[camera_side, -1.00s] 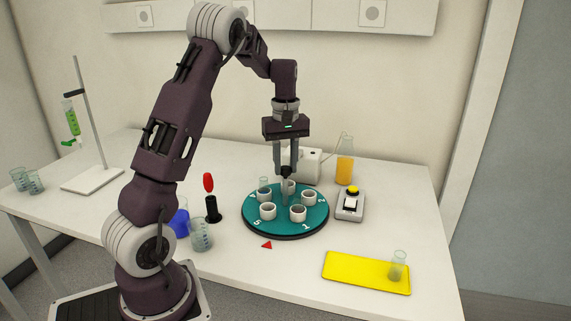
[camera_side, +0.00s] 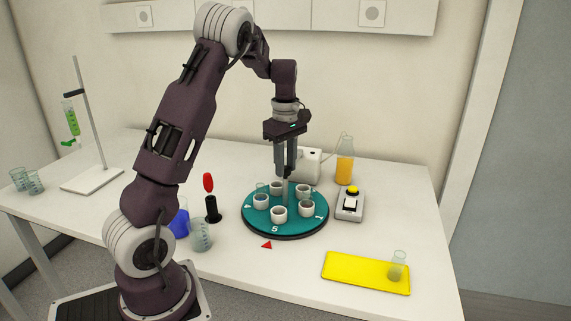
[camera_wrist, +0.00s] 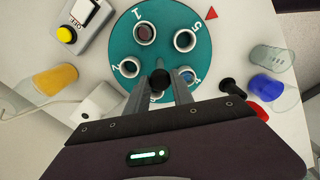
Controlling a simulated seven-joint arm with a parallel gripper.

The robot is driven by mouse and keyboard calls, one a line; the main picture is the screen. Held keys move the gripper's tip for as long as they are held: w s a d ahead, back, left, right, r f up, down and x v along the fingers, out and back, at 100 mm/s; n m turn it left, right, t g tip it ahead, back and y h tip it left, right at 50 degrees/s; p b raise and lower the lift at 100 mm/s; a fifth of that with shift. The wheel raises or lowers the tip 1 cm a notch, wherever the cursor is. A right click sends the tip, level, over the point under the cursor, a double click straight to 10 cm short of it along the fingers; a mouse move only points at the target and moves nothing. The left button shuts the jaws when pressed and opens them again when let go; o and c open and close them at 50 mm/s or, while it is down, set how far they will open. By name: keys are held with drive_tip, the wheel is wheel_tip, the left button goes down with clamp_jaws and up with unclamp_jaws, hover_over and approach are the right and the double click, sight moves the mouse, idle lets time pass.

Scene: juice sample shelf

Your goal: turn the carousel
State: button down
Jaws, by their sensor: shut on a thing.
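The carousel (camera_side: 262,222) is a round teal disc with several white cups around its top and numbers along its rim. It also shows in the wrist view (camera_wrist: 165,55). Number 5 is at the front, close to the red triangle (camera_side: 267,245) on the table; number 1 is at the right. A clear glass stands in the cup near number 4. My gripper (camera_side: 288,178) reaches down over the middle of the disc. In the wrist view its fingers are on both sides of the dark central knob (camera_wrist: 160,79), shut on it. The back cups are partly hidden.
A control box (camera_side: 349,204) with a yellow button stands right of the disc, and an orange flask (camera_side: 345,161) behind. A yellow tray (camera_side: 352,270) with a glass is at front right. A black stand (camera_side: 212,209) with red top and beakers (camera_side: 200,236) are left.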

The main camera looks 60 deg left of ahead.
drive_tip(key=shift+w+r+n, duration=0.1)
drive_tip(key=shift+n, duration=3.2)
drive_tip(key=shift+a+n, duration=0.1)
drive_tip(key=shift+n, duration=3.5)
drive_tip(key=c, duration=1.1)
unclamp_jaws()
wheel_tip(320, 180, up, 7)
drive_tip(key=shift+r, duration=0.1)
